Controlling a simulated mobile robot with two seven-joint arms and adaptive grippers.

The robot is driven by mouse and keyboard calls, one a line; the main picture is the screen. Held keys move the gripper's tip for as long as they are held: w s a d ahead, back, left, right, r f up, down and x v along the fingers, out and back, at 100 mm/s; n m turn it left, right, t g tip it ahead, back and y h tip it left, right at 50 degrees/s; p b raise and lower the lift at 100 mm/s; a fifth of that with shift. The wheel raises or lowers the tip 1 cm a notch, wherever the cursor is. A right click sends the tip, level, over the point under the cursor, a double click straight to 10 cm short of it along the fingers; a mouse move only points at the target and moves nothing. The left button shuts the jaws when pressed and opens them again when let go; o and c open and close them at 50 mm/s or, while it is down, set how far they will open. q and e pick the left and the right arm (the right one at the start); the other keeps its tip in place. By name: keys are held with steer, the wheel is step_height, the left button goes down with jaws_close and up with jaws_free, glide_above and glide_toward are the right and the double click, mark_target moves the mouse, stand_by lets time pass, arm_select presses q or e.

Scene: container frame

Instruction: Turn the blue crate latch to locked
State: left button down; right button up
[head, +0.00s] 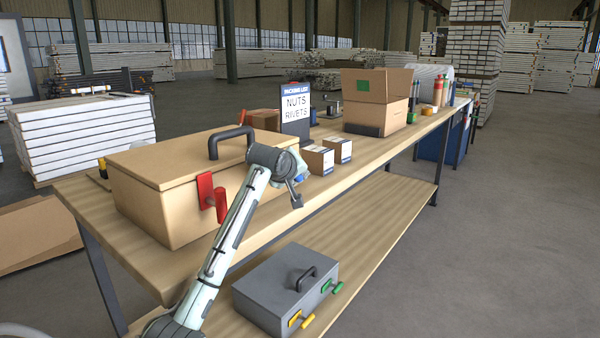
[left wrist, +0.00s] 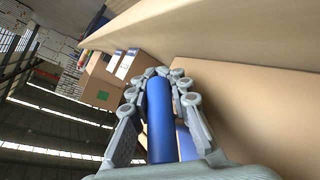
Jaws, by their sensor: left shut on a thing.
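A tan crate (head: 150,190) with a black top handle (head: 228,140) stands on the workbench. A red latch (head: 212,194) is on the left part of its front. My left gripper (head: 288,168) is at the right part of that front, and my wrist mostly hides the blue latch there. In the left wrist view the blue latch handle (left wrist: 160,122) stands between the fingers of my left gripper (left wrist: 163,85), which are shut on it. The tan crate wall (left wrist: 250,110) fills the right of that view. The latch's exact angle cannot be told. My right gripper is not in view.
Two small boxes (head: 318,160) and a sign (head: 295,112) stand on the bench right of the crate. An open carton (head: 376,100) is farther back. A grey case (head: 270,290) with yellow and green latches sits on the lower shelf. The floor at right is clear.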

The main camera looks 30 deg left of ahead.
arm_select(q)
steer(key=g, duration=0.1)
steer(key=s+g, duration=0.1)
steer(key=g, duration=0.1)
steer(key=m+g, duration=0.1)
steer(key=g, duration=0.1)
steer(key=shift+s+a+f, duration=0.1)
steer(key=shift+s+f, duration=0.1)
steer(key=shift+f, duration=0.15)
steer(key=shift+s+a+f+m+g, duration=0.15)
steer(key=shift+s+g, duration=0.15)
steer(key=shift+g, duration=0.6)
steer(key=shift+s+d+f+m+g, duration=0.15)
steer(key=shift+s+g, duration=0.15)
steer(key=shift+g, duration=0.6)
steer(key=shift+a, duration=0.1)
steer(key=c, duration=1.4)
jaws_free()
steer(key=shift+c, duration=0.2)
steer(key=shift+f, duration=0.1)
steer(key=shift+s, duration=0.1)
